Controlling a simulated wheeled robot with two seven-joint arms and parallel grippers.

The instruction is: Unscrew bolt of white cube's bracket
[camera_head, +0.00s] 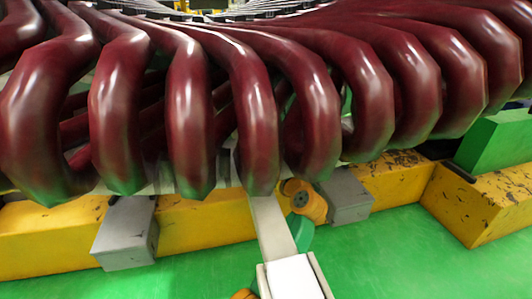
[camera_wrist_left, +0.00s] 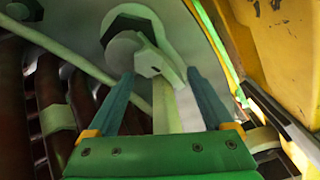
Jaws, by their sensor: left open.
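In the left wrist view a pale bolt with a hexagonal head (camera_wrist_left: 153,58) sits ahead of my left gripper (camera_wrist_left: 162,76). The gripper is open, its two teal fingers reaching up on either side of the bolt head; I cannot tell whether they touch it. A second pale rounded part (camera_wrist_left: 132,20) lies just behind the bolt. A pale strip (camera_wrist_left: 165,105) shows between the fingers. In the head view a white block (camera_head: 292,278) stands at the bottom, with a grey strip (camera_head: 270,225) running up from it under the coils. The bolt cannot be made out there. My right gripper is not in view.
Thick dark red coils (camera_head: 190,110) crowd the head view, and also the left of the wrist view (camera_wrist_left: 55,105). Worn yellow beams (camera_head: 205,225) with grey blocks (camera_head: 127,235) lie below them. A yellow wall (camera_wrist_left: 285,45) is close on the right in the wrist view. Green floor (camera_head: 420,255) is clear at front right.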

